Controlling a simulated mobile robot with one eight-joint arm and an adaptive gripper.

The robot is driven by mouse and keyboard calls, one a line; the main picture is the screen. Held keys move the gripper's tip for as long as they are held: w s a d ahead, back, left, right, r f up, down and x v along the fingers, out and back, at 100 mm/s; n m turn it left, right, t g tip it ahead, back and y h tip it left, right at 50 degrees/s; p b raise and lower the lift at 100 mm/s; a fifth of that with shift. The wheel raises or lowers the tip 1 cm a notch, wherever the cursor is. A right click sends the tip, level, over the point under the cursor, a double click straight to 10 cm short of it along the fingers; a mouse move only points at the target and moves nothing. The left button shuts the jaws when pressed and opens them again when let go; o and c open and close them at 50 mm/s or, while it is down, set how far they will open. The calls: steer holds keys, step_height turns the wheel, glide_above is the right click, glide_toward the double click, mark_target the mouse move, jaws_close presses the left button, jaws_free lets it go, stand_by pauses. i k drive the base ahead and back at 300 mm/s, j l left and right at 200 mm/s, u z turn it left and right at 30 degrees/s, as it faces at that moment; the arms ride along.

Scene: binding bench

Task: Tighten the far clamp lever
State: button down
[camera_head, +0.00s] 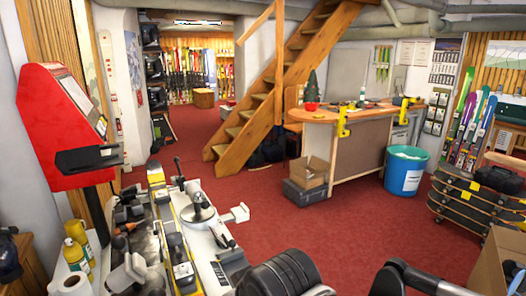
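The long metal bench (218,262) stands at the lower left, with black and grey fittings along it. A thin lever with a black knob (178,161) stands up at its far end. Nearer is a round metal disc with a dark handle (199,208), and a pale bracket (240,212) sticks out to the right. Two yellow clamps, a left one (342,121) and a right one (403,110), sit on the wooden counter's edge. I cannot tell which lever is the far clamp lever, or how tight any is. My gripper is not recognisable in view.
A red machine (65,125) stands at the left, with bottles (76,240) below it. The counter (365,113), a cardboard box (309,174), a blue bin (404,171) and wooden stairs (270,100) are farther back. Red carpet (330,225) is free between bench and counter.

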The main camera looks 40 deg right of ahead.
mark_target(176, 159)
steer(key=l+z, duration=0.15)
steer(key=z, duration=0.3)
steer(key=l+z, duration=0.2)
steer(key=z, duration=0.25)
steer(key=l+z, duration=0.2)
steer(key=z, duration=0.3)
steer(key=l+z, duration=0.15)
steer(key=z, duration=0.3)
steer(key=l+z, duration=0.15)
steer(key=z, duration=0.3)
steer(key=i+l+z, duration=0.5)
steer(key=i, duration=0.2)
steer(key=i+j+u, duration=0.3)
steer(key=u, duration=0.2)
steer(key=i+j+u, duration=0.1)
steer(key=i+u, duration=0.85)
steer(key=i+l+u, duration=0.15)
steer(key=i+u, duration=0.3)
steer(key=i+j+u, duration=0.25)
steer(key=i+u, duration=0.2)
steer(key=i+j+u, duration=0.1)
steer(key=i+u, duration=0.85)
steer(key=i+l+u, duration=0.25)
steer(key=i+u, duration=0.25)
steer(key=i+j+u, duration=0.15)
steer(key=i, duration=0.25)
steer(key=i+u, duration=0.15)
steer(key=i, duration=0.25)
steer(key=j, duration=0.05)
